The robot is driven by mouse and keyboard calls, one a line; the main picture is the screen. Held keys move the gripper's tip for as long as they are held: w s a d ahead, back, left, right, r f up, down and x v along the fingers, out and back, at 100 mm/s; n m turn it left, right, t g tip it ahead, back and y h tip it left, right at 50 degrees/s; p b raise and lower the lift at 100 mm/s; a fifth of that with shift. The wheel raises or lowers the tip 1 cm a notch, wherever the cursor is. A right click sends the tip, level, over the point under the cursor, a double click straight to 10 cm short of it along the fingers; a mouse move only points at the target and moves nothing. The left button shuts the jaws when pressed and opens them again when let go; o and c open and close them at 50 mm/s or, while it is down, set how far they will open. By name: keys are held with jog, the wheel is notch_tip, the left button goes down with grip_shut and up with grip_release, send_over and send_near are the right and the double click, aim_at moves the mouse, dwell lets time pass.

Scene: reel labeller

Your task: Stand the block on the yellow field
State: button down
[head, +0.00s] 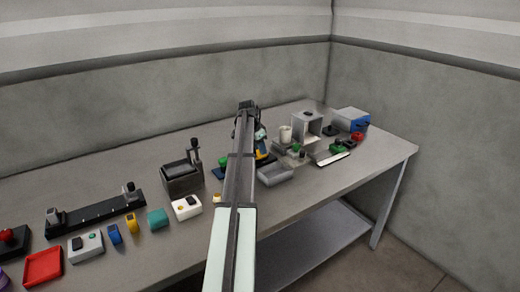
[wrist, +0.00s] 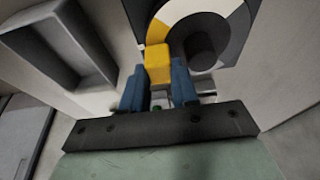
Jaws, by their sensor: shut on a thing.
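My gripper (wrist: 158,88) is shut on a yellow block (wrist: 158,66), held between its two blue fingers. In the wrist view, a round disc (wrist: 222,62) with differently coloured fields lies beyond the block. I cannot tell whether the block touches the disc. In the head view, my arm hides most of the gripper (head: 262,153) and the disc; a bit of yellow shows there.
A grey open tray (wrist: 75,45) is left of the gripper in the wrist view. In the head view, a grey bin (head: 275,174), a white cup (head: 285,134) and a grey box-like housing (head: 308,124) stand close by. A dark holder (head: 182,178) stands to the left.

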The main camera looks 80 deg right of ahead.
jog(key=shift+f, duration=0.3)
jog(key=c, duration=1.1)
grip_release()
jog(key=shift+c, duration=0.2)
jog(key=shift+r, duration=0.1)
jog(key=v, duration=1.2)
